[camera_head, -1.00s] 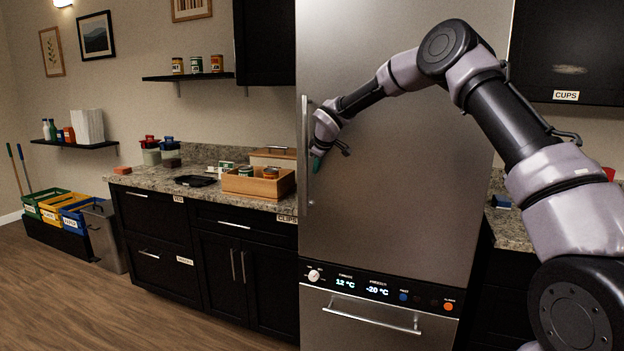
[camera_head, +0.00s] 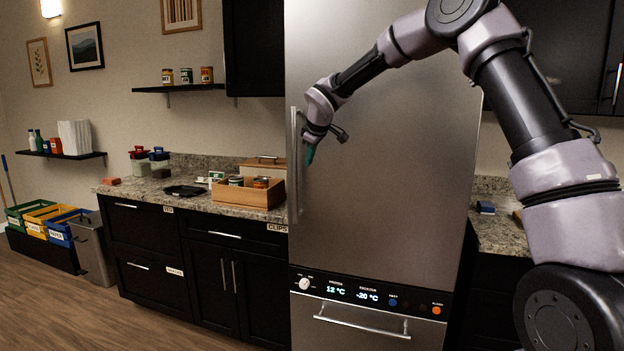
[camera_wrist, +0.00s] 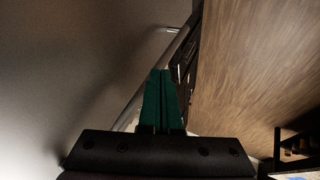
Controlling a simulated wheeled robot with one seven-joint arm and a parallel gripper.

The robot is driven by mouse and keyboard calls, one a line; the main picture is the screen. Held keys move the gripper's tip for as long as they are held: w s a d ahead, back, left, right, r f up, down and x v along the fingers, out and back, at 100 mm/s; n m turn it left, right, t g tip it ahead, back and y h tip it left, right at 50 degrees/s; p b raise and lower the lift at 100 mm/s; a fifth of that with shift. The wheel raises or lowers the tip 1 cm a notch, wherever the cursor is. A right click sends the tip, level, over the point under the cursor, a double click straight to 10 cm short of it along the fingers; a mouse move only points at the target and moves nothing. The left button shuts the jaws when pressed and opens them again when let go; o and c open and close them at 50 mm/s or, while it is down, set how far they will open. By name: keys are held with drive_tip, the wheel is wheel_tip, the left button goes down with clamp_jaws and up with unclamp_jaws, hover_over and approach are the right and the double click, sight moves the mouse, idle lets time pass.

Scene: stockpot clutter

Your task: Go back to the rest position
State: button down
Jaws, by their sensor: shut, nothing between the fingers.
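My gripper (camera_head: 310,154) is in front of the upper left part of the steel fridge (camera_head: 390,180), just right of its vertical handle (camera_head: 294,165). In the wrist view my gripper (camera_wrist: 160,75) shows its two green fingers pressed together with nothing between them. The fridge door (camera_wrist: 60,70) fills the left of that view, and the handle (camera_wrist: 135,105) runs behind the fingers. The fridge door looks closed. I cannot tell how far the fingertips are from the door.
A wooden box (camera_head: 262,194) with jars stands on the granite counter (camera_head: 225,207) left of the fridge. A wall shelf (camera_head: 180,88) holds several cans. Colored bins (camera_head: 35,212) stand at the far left. The wooden floor (camera_head: 70,310) in front is clear.

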drive_tip(key=s+d+r+m+h, duration=0.1)
drive_tip(key=s+d+r+m, duration=0.25)
drive_tip(key=s+d, duration=0.35)
drive_tip(key=s+d+r+m+h, duration=0.1)
drive_tip(key=s+d+r+m, duration=0.1)
drive_tip(key=s+d+r, duration=0.4)
drive_tip(key=s+d+r+m, duration=0.3)
drive_tip(key=s+d, duration=0.4)
drive_tip(key=d, duration=0.2)
drive_tip(key=s+d+f+m, duration=0.1)
drive_tip(key=s+d+m, duration=0.3)
drive_tip(key=s, duration=0.6)
drive_tip(key=s+d+f+m+y, duration=0.1)
drive_tip(key=s+d+m, duration=0.3)
drive_tip(key=s, duration=0.7)
drive_tip(key=shift+s+d+m, duration=0.3)
drive_tip(key=shift+d+m, duration=0.05)
